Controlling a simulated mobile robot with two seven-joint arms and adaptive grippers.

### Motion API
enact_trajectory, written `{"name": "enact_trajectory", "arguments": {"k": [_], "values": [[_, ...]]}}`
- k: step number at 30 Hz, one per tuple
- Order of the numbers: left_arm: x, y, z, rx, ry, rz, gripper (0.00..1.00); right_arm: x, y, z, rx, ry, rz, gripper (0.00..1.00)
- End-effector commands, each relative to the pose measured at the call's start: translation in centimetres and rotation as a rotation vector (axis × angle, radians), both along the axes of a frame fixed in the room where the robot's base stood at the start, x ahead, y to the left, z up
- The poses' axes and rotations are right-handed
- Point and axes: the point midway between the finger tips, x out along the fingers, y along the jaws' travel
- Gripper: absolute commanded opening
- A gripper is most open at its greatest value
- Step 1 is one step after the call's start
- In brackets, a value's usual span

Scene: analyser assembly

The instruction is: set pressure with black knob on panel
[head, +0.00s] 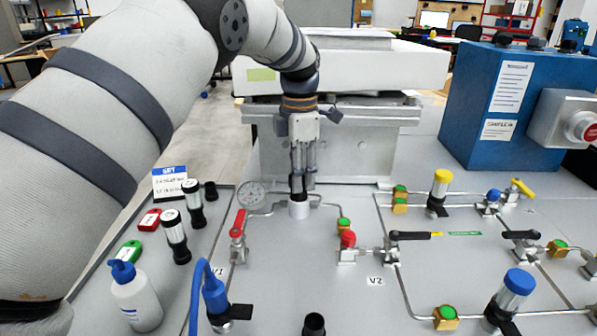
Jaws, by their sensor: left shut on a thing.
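My left gripper (298,188) comes down from above onto the panel (285,260), its fingers pointing straight down. It is shut on the black knob on top of a short white cylindrical fitting (299,209). The knob is mostly hidden by the dark fingertips, so I cannot make out its edges. A round pressure gauge (251,195) stands just left of the fitting, joined by thin tubing; its reading is too small to tell. My right gripper is not in view.
Near the gripper stand a red-handled valve (239,223) and a red knob (348,240). A blue hose connector (214,294), squeeze bottle (136,297) and black-and-white cylinders (175,236) are at left. Yellow, black and blue valves fill the right. A blue box (483,110) stands behind.

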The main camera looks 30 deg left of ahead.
Motion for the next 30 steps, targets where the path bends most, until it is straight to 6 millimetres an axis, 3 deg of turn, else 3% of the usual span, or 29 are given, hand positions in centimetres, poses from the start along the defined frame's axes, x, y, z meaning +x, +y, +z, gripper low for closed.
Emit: {"name": "enact_trajectory", "arguments": {"k": [30], "values": [[-0.12, -0.08, 0.06, 0.000, -0.002, -0.963, 0.06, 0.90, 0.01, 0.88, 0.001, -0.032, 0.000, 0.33]]}}
